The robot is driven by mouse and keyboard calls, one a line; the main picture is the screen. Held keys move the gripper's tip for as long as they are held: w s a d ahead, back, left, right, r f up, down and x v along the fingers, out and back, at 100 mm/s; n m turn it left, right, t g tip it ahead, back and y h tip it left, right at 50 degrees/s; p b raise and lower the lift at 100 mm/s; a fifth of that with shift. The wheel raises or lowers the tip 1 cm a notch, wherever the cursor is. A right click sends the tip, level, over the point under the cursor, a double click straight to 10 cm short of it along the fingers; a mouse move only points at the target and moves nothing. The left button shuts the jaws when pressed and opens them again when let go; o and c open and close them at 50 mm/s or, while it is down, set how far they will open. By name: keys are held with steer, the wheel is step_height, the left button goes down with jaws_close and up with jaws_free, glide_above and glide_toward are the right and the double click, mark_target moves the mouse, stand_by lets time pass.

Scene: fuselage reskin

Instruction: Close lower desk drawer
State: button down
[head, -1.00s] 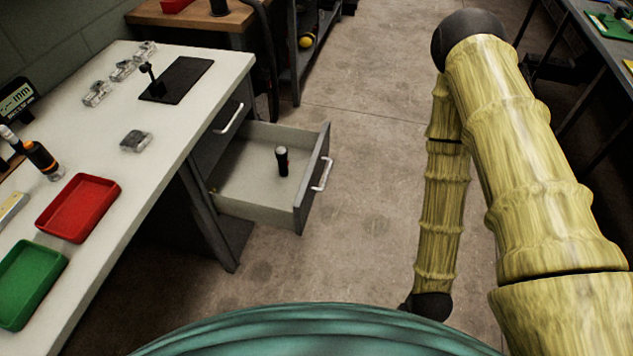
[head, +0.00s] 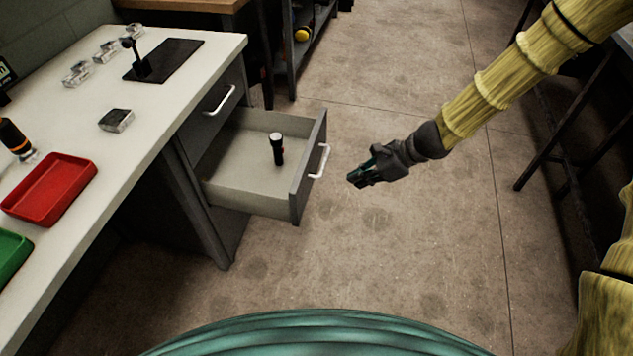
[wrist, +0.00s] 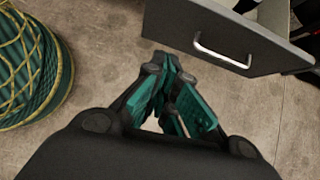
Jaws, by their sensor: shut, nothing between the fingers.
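The lower desk drawer (head: 245,185) is pulled well out of the desk in the head view. A black flashlight (head: 277,149) stands upright inside it. Its grey front panel (head: 299,190) carries a white handle (head: 320,161). The drawer front (wrist: 218,27) and handle (wrist: 222,50) also show at the top of the wrist view. My gripper (head: 358,180) is shut and empty, just right of the drawer handle and apart from it. In the wrist view my gripper's teal fingers (wrist: 172,72) point toward the drawer front, below and left of the handle.
The upper drawer (head: 218,108) looks shut. The white desk top (head: 130,165) holds a red tray (head: 50,190), a green tray (head: 10,255), a black pad (head: 170,62) and clear pieces. Open concrete floor (head: 400,260) lies right of the drawer.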

steer(key=w+r, duration=0.2)
steer(key=b, duration=0.3)
glide_toward(304, 182)
steer(key=shift+m+t+y, duration=0.3)
steer(key=shift+m, duration=0.1)
steer(key=shift+s+x, duration=0.2)
steer(key=shift+x, duration=0.9)
steer(key=shift+s+x, duration=0.2)
steer(key=shift+x, duration=0.85)
steer(key=shift+f, duration=0.2)
